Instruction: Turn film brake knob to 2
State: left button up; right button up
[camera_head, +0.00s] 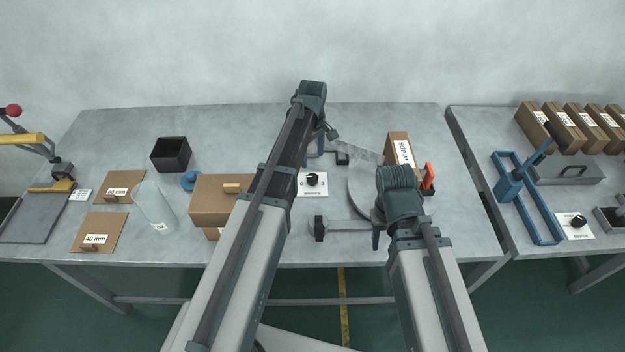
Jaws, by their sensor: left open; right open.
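A black knob (312,179) sits on a white plate (316,191) near the middle of the table. The small label on the plate is too small to read with certainty. My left arm passes just left of the plate. My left gripper (329,132) is open beyond the knob, toward the back of the table, and is partly hidden by its own wrist. My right gripper (376,240) is open to the right and nearer the front edge, mostly hidden under its wrist. Neither gripper touches the knob. The knob's setting cannot be read.
A grey round device (362,190) with an orange handle (428,177) stands right of the plate. A cardboard box (207,207) is to the left. The second table holds another knob (578,221).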

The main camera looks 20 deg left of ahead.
aim_at(312, 177)
pick_arm(q)
notch_tip(312, 177, down, 9)
jog(key=b, duration=0.8)
jog(key=shift+f, duration=0.2)
grip_shut()
